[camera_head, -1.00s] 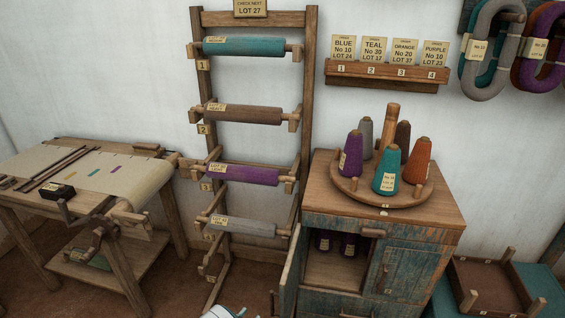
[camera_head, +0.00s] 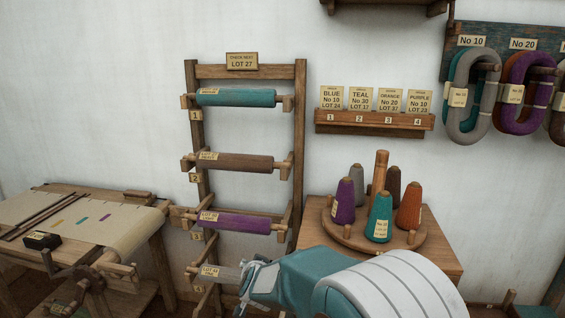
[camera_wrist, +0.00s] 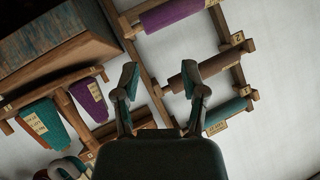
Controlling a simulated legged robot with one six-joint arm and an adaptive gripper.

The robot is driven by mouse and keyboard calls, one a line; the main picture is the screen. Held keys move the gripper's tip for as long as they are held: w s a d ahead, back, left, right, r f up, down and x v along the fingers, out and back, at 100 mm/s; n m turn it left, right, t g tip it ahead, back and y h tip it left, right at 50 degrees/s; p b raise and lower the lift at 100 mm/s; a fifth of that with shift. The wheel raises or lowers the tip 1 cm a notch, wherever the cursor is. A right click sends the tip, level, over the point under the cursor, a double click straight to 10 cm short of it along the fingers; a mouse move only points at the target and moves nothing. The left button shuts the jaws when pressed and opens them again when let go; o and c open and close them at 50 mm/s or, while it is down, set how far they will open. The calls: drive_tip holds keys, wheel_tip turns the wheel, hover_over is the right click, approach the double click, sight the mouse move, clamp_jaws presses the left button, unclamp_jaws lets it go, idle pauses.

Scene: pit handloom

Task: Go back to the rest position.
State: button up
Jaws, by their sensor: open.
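My gripper (camera_wrist: 163,88) is open in the wrist view, its two dark teal fingers apart with nothing between them. In the head view my arm comes in from the lower right, and the gripper end (camera_head: 256,277) lies in front of the lowest roll of the wooden rack (camera_head: 299,140). That grey roll (camera_head: 229,272) is partly hidden. Above it are a purple roll (camera_head: 235,223), a brown roll (camera_head: 237,163) and a teal roll (camera_head: 235,97). In the tilted wrist view the rack and rolls show behind the fingers.
A cabinet (camera_head: 312,238) carries a round tray with several yarn cones; my arm hides its front. A loom table (camera_head: 158,214) with cloth stands at left. A card shelf (camera_head: 375,121) and hanging hanks (camera_head: 473,95) are on the wall. Bare wall lies above the rack.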

drive_tip(key=s+d+r+n+g+y, duration=0.1)
drive_tip(key=s+d+r, duration=0.5)
drive_tip(key=r, duration=0.1)
drive_tip(key=s+d+r+g+h, duration=0.1)
drive_tip(key=s+d, duration=0.4)
drive_tip(key=s, duration=0.4)
drive_tip(key=s+d+n+g+h, duration=0.1)
drive_tip(key=s+d+g, duration=0.1)
drive_tip(key=s+d, duration=0.4)
drive_tip(key=s+d+r+n+g+h, duration=0.1)
drive_tip(key=s+d, duration=0.5)
drive_tip(key=s, duration=0.7)
drive_tip(key=shift+s+r+g, duration=0.15)
drive_tip(key=shift+r+g, duration=0.2)
drive_tip(key=shift+g, duration=0.25)
